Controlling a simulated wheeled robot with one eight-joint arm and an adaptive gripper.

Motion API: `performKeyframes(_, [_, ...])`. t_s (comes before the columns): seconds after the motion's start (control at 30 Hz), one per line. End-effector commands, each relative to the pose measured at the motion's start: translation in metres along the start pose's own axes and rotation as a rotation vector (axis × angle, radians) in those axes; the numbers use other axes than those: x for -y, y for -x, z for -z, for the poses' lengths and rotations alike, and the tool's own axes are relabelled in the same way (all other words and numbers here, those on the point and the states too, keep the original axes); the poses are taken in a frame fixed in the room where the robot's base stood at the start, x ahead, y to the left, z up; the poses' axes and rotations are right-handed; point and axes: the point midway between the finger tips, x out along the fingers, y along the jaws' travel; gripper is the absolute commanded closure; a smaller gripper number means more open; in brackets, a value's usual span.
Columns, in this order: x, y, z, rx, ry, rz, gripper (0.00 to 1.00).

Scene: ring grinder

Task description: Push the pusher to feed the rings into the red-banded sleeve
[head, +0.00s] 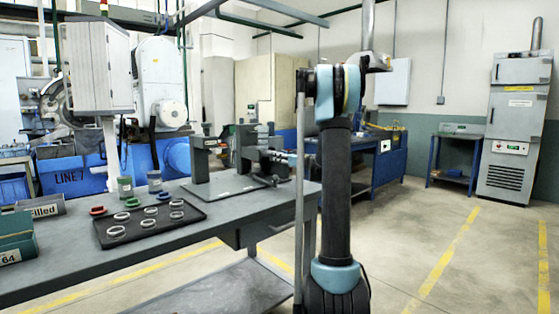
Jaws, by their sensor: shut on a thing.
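My gripper (274,157) is at the right side of a dark grey fixture (243,148) on the workbench, small and partly hidden by my own arm. It is shut at the fixture's right end, where the pusher appears to be; its fingers and the pusher blend into the dark parts. Two other grey sleeves stand upright on the bench left of the fixture, one with green (125,187) and one with blue (154,181).
The workbench (75,270) runs from the lower left to the fixture. A bin labelled "Filled" (42,210) and a green bin (14,236) stand at its left end. Blue machinery (75,180) is behind. The floor on the right is clear up to a grey cabinet (515,130).

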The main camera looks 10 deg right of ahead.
Motion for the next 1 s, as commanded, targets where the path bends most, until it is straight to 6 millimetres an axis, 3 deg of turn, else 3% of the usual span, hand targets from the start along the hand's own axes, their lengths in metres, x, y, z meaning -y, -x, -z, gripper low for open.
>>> performKeyframes(1.0, [-0.001,-0.042,0.001,-0.001,-0.001,-0.002,0.91])
